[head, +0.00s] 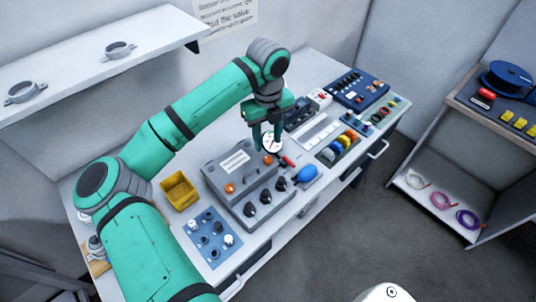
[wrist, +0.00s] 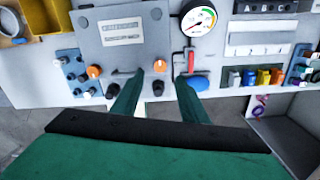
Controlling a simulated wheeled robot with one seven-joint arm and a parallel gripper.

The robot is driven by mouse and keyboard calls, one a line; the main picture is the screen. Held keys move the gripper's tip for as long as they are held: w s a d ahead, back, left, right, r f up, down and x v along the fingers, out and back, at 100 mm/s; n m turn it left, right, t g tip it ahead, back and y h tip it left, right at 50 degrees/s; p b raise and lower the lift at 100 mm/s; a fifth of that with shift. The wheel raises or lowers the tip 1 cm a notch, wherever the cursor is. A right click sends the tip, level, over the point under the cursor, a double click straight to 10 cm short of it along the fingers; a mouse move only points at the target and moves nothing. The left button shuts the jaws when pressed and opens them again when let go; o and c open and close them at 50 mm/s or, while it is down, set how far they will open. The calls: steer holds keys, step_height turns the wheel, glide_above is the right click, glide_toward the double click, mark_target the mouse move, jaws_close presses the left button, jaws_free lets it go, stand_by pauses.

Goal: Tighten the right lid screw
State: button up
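The grey box (head: 218,165) stands on the bench, its flat lid (wrist: 122,50) toward the camera in the wrist view. Two orange screw heads sit on the lid. The right lid screw (head: 268,159) also shows in the wrist view (wrist: 160,66); the left lid screw (head: 230,188) shows there too (wrist: 94,72). My gripper (head: 266,146) is over the right end of the box, fingers pointing down. In the wrist view its two fingers (wrist: 160,78) are apart with nothing between them, and the right screw appears between and just beyond the tips. I cannot tell the exact height gap.
A round dial gauge (wrist: 198,20) stands close to the right screw, with a red lever (wrist: 190,60) and a blue knob (head: 307,173) beside it. Black knobs (head: 265,196) line the box's front. A yellow bin (head: 179,191) and a blue plate (head: 212,237) lie left.

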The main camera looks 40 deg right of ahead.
mark_target(268, 159)
step_height(268, 159, down, 8)
steer(key=shift+f, duration=0.1)
steer(key=shift+c, duration=0.6)
jaws_close()
